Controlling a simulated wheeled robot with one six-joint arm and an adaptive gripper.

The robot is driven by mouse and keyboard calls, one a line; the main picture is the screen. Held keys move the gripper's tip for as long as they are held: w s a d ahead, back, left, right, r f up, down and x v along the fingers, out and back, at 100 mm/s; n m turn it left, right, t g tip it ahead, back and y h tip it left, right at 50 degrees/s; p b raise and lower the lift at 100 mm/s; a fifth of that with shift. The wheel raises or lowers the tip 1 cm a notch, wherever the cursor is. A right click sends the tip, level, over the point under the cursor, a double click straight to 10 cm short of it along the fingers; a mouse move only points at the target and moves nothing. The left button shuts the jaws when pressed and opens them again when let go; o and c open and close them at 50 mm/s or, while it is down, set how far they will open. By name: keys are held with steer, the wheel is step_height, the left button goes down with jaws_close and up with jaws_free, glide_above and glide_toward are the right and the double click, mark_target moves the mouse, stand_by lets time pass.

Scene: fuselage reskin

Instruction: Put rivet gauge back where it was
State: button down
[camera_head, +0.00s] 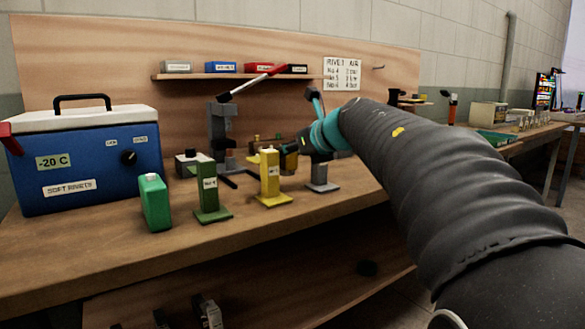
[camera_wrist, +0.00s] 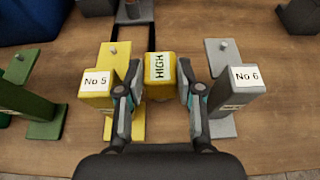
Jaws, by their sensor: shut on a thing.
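A yellow block labelled HIGH (camera_wrist: 159,68), which I take to be the rivet gauge, sits between the two fingers of my gripper (camera_wrist: 160,88) in the wrist view. The fingers are shut on its sides. It is between the yellow No 5 stand (camera_wrist: 97,87) and the grey No 6 stand (camera_wrist: 236,92). I cannot tell whether it touches the bench. In the head view my gripper (camera_head: 291,150) is behind and right of the yellow stand (camera_head: 269,178), and the held block is not clearly visible.
A dark green stand (camera_head: 208,194) and a bright green container (camera_head: 154,203) stand left of the yellow one. A blue cooler (camera_head: 88,165) is at the far left. A grey press with a red handle (camera_head: 221,130) stands behind. The bench front (camera_head: 190,240) is clear.

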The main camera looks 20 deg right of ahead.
mark_target(292, 167)
steer(key=shift+f+b, duration=0.5)
steer(key=shift+f, duration=1.45)
steer(key=shift+f, duration=0.1)
steer(key=c, duration=1)
jaws_free()
